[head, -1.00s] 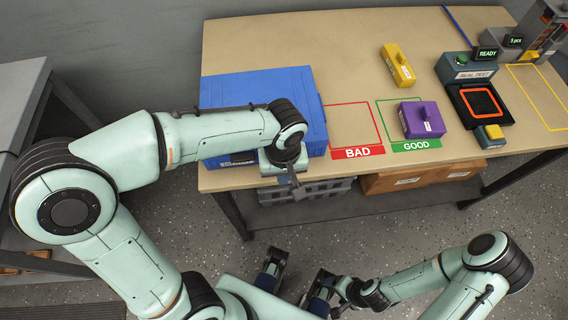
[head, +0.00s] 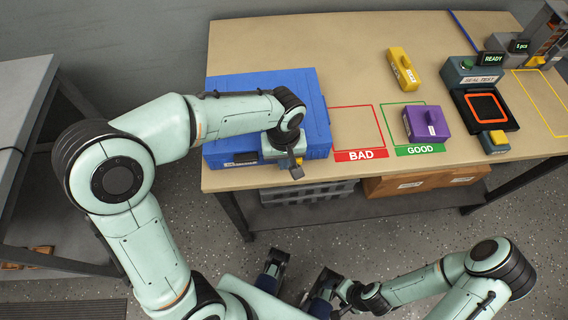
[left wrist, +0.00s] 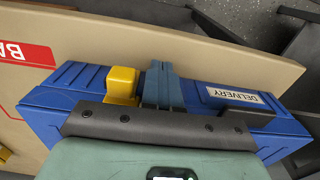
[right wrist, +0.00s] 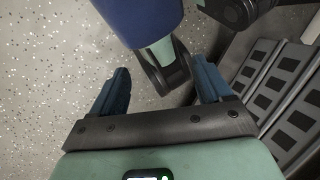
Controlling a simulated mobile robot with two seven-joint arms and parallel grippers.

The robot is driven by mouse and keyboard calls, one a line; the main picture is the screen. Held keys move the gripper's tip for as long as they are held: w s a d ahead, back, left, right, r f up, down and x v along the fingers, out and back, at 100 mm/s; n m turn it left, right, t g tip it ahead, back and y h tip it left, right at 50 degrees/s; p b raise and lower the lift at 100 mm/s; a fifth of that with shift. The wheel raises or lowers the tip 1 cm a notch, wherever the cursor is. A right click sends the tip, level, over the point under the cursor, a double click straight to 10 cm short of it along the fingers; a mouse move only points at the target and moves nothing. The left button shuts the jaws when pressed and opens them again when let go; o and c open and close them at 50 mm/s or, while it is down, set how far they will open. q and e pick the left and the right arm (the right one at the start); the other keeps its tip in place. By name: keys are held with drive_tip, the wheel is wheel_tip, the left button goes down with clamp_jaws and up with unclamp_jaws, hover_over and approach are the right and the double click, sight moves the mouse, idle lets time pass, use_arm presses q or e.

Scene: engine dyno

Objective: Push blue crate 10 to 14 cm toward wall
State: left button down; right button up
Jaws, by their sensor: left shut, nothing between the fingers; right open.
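The blue crate (head: 240,98) sits on the left end of the table, close to its front edge. My left arm reaches over it and hides part of its top. My left gripper (head: 296,169) is shut and empty at the crate's front right side. In the left wrist view, the shut fingers (left wrist: 160,78) overlap the crate (left wrist: 70,85) beside a yellow block (left wrist: 122,84) and a DELIVERY label (left wrist: 240,96); contact cannot be told. My right gripper (right wrist: 160,80) is open and empty, low over the floor in front of the table.
Right of the crate are the red BAD outline (head: 359,155) and green GOOD outline (head: 418,150), with a purple block (head: 428,123) on the latter. The bare tabletop (head: 290,40) lies between crate and grey wall (head: 100,30). A grey side table (head: 22,95) stands left.

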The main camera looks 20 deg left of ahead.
use_arm(q)
drive_tip(key=w+a+p, duration=0.1)
drive_tip(key=w+a, duration=0.1)
drive_tip(key=w, duration=0.1)
drive_tip(key=w+a+p, duration=0.2)
drive_tip(key=w, duration=0.2)
drive_tip(key=w+a+p, duration=0.2)
drive_tip(key=w, duration=0.1)
drive_tip(key=shift+w+a+r, duration=0.15)
drive_tip(key=shift+a+r, duration=0.1)
drive_tip(key=shift+a, duration=0.1)
drive_tip(key=w+a, duration=0.1)
drive_tip(key=w+a+p, duration=0.1)
drive_tip(key=w, duration=0.1)
drive_tip(key=shift+f, duration=0.35)
drive_tip(key=shift+s+d+r, duration=0.1)
drive_tip(key=shift+s+d, duration=0.15)
drive_tip(key=shift+s, duration=0.05)
use_arm(e)
wheel_tip(320, 180, up, 6)
drive_tip(key=w, duration=0.1)
drive_tip(key=shift+w+a, duration=0.3)
drive_tip(key=shift+a, duration=0.15)
drive_tip(key=shift+f, duration=0.1)
